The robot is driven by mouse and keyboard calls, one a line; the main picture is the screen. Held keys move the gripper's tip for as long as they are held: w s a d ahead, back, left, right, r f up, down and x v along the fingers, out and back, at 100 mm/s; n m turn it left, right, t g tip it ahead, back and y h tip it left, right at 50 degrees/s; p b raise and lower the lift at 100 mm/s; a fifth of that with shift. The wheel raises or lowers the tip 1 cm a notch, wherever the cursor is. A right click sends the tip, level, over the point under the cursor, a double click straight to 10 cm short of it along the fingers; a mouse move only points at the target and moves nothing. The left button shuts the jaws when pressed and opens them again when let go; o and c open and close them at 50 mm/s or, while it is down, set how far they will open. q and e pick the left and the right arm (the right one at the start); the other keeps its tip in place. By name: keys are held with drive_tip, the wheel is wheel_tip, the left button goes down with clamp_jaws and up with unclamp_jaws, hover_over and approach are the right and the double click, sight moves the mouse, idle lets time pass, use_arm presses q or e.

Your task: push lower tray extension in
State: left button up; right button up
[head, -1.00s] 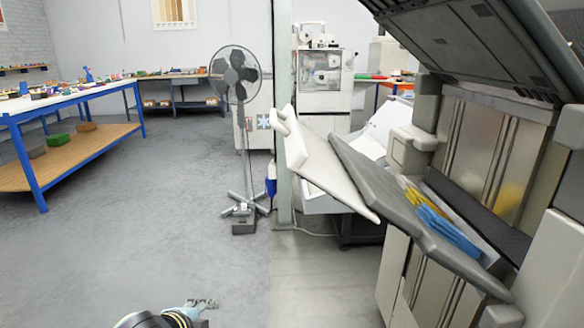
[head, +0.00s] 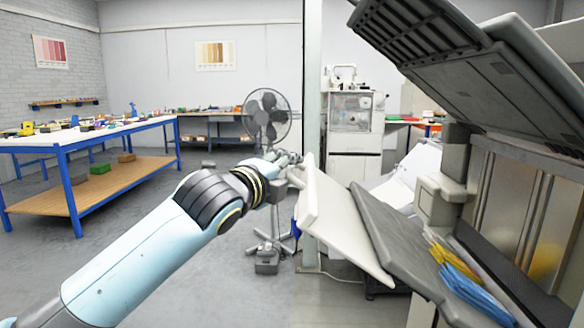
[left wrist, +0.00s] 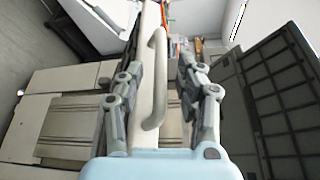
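The white tray extension (head: 338,228) slopes out at the left end of the dark grey tray (head: 392,240) on the machine at right. Whether it is the lower extension I cannot tell. My left gripper (head: 291,158) is at the extension's upper outer end in the head view. In the left wrist view its two fingers (left wrist: 162,102) are apart, with a pale panel edge and a curved handle (left wrist: 157,75) between them in the picture. I see no clear grip; contact cannot be told. My right gripper is not in view.
A raised dark cover (head: 450,60) hangs over the trays. Yellow and blue items (head: 460,275) lie in the machine beside the grey tray. A pedestal fan (head: 268,118) stands behind my left gripper. A blue-framed table (head: 95,140) is at left, with open floor before it.

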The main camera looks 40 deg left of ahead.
use_arm(q)
drive_tip(key=shift+w+a+f, duration=0.1)
drive_tip(key=shift+w+a, duration=0.05)
drive_tip(key=shift+w, duration=0.5)
drive_tip(key=shift+w+a, duration=0.1)
drive_tip(key=shift+w, duration=0.55)
clamp_jaws()
